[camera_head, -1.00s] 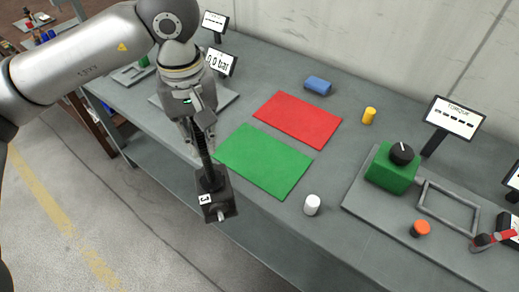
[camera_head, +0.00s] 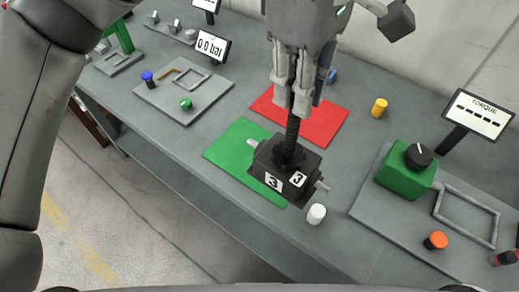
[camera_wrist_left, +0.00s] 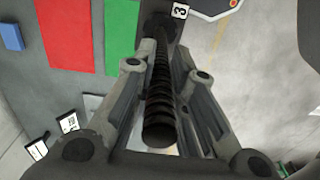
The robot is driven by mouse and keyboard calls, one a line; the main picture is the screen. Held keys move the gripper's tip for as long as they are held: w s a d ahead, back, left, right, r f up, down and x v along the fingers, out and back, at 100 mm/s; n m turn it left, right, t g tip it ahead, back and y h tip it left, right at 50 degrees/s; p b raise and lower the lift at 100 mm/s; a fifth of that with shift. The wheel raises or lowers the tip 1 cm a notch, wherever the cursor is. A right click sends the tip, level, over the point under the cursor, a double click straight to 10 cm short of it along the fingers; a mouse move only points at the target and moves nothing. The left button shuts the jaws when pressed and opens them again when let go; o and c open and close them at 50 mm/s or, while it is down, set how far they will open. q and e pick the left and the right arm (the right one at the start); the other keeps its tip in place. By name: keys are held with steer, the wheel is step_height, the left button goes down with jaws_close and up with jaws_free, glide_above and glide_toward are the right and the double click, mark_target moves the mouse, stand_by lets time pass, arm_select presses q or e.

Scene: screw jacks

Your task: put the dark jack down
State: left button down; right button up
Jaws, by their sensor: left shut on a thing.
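The dark jack (camera_head: 286,172) is a black box with white "3" labels and a threaded spindle standing up from it. My left gripper (camera_head: 291,108) is shut on the spindle from above. In the head view the jack's body overlaps the right part of the green mat (camera_head: 232,153); whether it touches the mat or hangs above it I cannot tell. In the left wrist view the spindle (camera_wrist_left: 160,100) runs between the two fingers. The red mat (camera_head: 325,127) lies behind the green one, partly hidden by the gripper. My right gripper is not in view.
A white cylinder (camera_head: 316,214) stands close to the jack's right. A yellow cylinder (camera_head: 379,106) stands farther back. A plate at the right bears a green block (camera_head: 405,177) with a black knob and an orange button (camera_head: 436,240). A torque display (camera_head: 481,113) stands behind it.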

arm_select(q)
steer(key=w+a+f+p, duration=0.4)
steer(key=w+f+p, duration=0.2)
steer(key=w+f, duration=0.6)
steer(key=shift+w+a, duration=0.4)
steer(key=shift+w, duration=0.05)
steer(key=shift+f, duration=0.25)
steer(key=c, duration=1.7)
jaws_free()
steer(key=shift+s+f, duration=0.1)
steer(key=shift+f, duration=0.05)
steer(key=shift+o, duration=1.2)
steer(key=shift+s, duration=0.15)
